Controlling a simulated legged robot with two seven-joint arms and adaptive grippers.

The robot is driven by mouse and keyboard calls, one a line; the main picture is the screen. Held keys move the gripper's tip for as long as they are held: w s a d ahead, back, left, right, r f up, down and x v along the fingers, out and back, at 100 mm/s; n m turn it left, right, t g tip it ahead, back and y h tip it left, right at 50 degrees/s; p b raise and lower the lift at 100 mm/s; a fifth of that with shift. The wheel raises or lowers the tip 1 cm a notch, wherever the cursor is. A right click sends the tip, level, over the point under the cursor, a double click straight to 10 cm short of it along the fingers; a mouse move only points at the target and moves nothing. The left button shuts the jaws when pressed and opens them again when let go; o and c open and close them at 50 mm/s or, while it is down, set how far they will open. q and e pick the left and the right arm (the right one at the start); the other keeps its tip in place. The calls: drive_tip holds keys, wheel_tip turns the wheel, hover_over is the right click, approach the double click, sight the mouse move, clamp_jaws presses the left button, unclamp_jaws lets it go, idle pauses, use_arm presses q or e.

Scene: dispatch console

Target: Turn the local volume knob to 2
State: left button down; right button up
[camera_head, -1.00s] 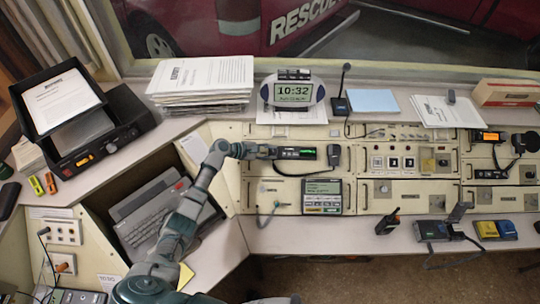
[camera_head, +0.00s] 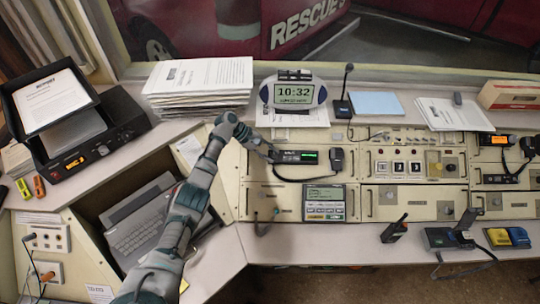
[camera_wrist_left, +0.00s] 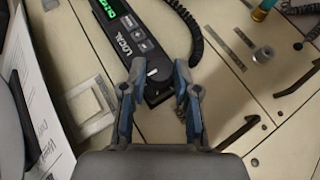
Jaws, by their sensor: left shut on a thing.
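The local radio (camera_head: 310,156) is a slim black unit with a green display on the console's upper left panel. In the left wrist view, the LOCAL label (camera_wrist_left: 128,40) is on its face. The local volume knob (camera_wrist_left: 152,73) is small and dark with a white mark, at the end of the radio. My left gripper (camera_head: 273,155) is at the radio's left end. In the left wrist view its two fingers (camera_wrist_left: 158,74) stand on either side of the knob, shut on it. The knob's number scale cannot be read. My right gripper is not in view.
A black handset (camera_head: 337,158) with a coiled cord hangs at the radio's right. A display panel with keys (camera_head: 324,203) lies below. The clock (camera_head: 293,92) and a paper stack (camera_head: 200,85) stand behind. Metal handles (camera_wrist_left: 238,134) rise from the panel near the gripper.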

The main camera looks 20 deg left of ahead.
use_arm(q)
drive_tip(key=shift+s+f, duration=0.1)
drive_tip(key=shift+f, duration=0.15)
drive_tip(key=c, duration=0.9)
unclamp_jaws()
drive_tip(key=shift+o, duration=0.2)
drive_tip(key=shift+r, duration=0.15)
drive_tip(key=shift+a+r, duration=0.2)
drive_tip(key=shift+a, duration=0.05)
drive_tip(key=w+v, duration=0.1)
drive_tip(key=v, duration=1)
drive_tip(key=shift+s, duration=0.3)
drive_tip(key=shift+a, duration=0.15)
